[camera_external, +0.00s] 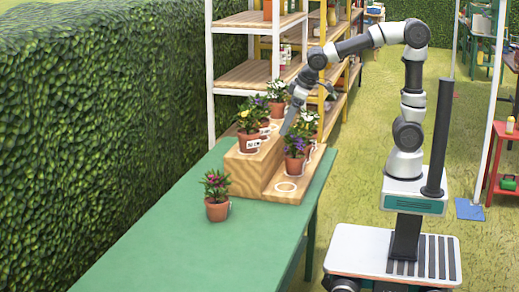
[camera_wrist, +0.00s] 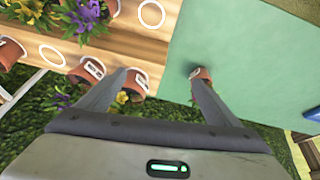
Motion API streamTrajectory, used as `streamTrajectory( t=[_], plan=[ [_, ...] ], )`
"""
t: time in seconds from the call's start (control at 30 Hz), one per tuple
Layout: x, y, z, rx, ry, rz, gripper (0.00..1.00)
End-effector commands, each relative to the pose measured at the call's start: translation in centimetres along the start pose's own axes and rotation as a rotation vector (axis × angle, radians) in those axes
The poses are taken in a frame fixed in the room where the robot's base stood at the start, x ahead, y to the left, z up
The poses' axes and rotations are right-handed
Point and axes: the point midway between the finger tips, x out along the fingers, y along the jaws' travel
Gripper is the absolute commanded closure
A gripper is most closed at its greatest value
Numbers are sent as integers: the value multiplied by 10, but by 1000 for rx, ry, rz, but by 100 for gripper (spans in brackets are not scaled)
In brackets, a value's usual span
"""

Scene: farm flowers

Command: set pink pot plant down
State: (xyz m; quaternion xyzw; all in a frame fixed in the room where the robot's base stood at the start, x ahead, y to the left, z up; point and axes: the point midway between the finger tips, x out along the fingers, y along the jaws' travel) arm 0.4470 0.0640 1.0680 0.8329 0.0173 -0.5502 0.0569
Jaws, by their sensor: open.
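The pink pot plant (camera_external: 216,208) is a terracotta pot with pink flowers and green leaves. It stands upright on the green table (camera_external: 150,250), in front of the wooden stepped stand (camera_external: 288,196). In the wrist view a terracotta pot (camera_wrist: 202,73) on the green surface, likely the same one, shows by the right finger; its flowers are mostly hidden. My gripper (camera_external: 285,131) is above the stand, up and to the right of the pink plant and apart from it. In the wrist view my gripper (camera_wrist: 158,80) has its fingers spread with nothing held between them.
The stand bears several potted plants, including a yellow-flowered pot (camera_external: 248,141) on the upper step and a purple-flowered pot (camera_external: 294,165) on the lower step. An empty white ring (camera_external: 286,187) marks the lower step's front end. A hedge (camera_external: 90,110) borders the left. The table front is clear.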

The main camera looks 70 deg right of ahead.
Motion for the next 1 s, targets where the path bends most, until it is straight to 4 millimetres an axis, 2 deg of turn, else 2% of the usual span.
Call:
streamTrajectory(
  t=[0.03,0.1,0.2,0.3,0.4,0.53,0.83,1.0],
  plan=[
    [-38,12,17,17,59,3,15],
    [-57,28,51,42,66,5,15],
    [-73,42,96,75,74,1,15],
    [-80,48,131,97,82,-10,15],
    [-83,49,153,110,87,-21,15],
    [-83,49,165,116,90,-27,15],
    [-84,49,164,116,89,-29,15],
    [-107,51,154,116,90,-29,15]
  ],
)
